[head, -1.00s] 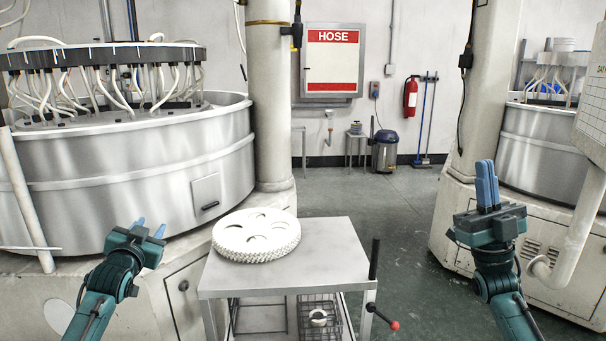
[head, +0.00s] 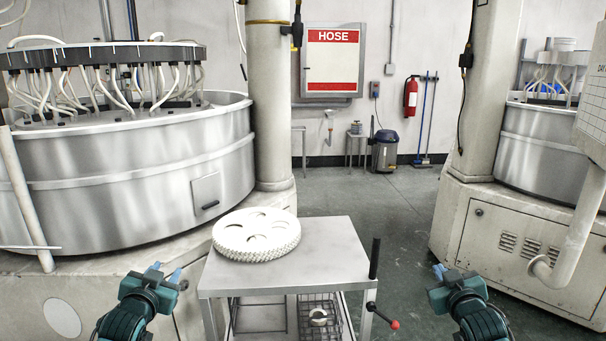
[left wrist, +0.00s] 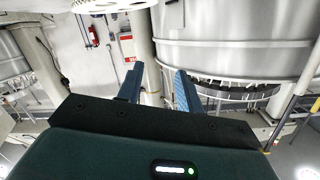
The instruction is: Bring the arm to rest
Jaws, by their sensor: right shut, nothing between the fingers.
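My left gripper (head: 164,271) is low at the left of the head view, in front of the machine base and left of the steel cart. Its two blue fingers stand apart with nothing between them; the left wrist view shows this gap (left wrist: 157,85) too. My right gripper (head: 439,271) is low at the right, right of the cart and over the floor. It is shut and empty, its short blue tips pointing up and slightly left. Both grippers are clear of the cart.
The steel cart (head: 335,262) stands between my arms, with a stack of white toothed discs (head: 257,236) on top and a black-handled lever (head: 375,258) at its right. A large round machine (head: 120,185) fills the left. A machine cabinet (head: 500,235) stands right. Floor between is open.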

